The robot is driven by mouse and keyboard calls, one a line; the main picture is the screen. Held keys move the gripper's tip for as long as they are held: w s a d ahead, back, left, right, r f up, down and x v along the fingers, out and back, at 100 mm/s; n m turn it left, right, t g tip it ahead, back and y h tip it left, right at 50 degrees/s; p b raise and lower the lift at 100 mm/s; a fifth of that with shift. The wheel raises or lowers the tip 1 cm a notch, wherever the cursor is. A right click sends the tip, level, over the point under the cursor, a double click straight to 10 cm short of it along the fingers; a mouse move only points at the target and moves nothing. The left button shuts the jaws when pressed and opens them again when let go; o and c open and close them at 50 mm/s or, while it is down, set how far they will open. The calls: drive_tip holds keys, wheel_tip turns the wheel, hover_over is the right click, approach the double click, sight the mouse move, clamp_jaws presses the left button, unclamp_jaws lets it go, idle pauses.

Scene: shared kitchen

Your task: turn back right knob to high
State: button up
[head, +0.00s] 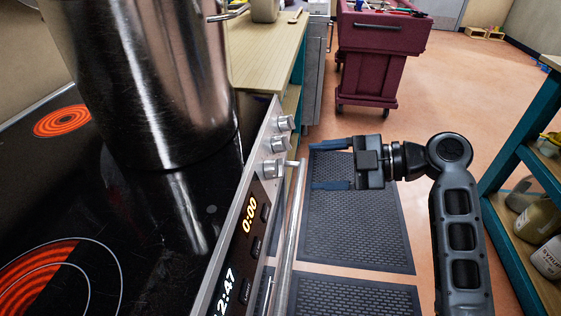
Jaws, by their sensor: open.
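The stove's black glass cooktop (190,215) fills the left side of the head view. Several silver knobs sit on its slanted front panel; the farthest visible knob (286,123) is at the panel's far end, with another knob (279,144) and a third (274,169) nearer. Which of them is the back right knob, and how they are set, I cannot tell. My gripper (312,167) is open and empty, pointing left toward the panel. It is over the floor mat, right of the knobs and apart from them.
A large steel pot (150,80) stands on the cooktop. Two burners glow: the far left one (62,121) and the near left one (40,280). An oven handle (291,235) juts out below the panel. A maroon cart (378,50) stands behind; a teal shelf (520,190) is right.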

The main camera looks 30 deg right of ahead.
sight(275, 169)
drive_tip(key=x, duration=0.7)
drive_tip(key=shift+w+a+p, duration=0.25)
drive_tip(key=shift+p, duration=0.2)
drive_tip(key=shift+f, duration=0.1)
drive_tip(key=c, duration=1)
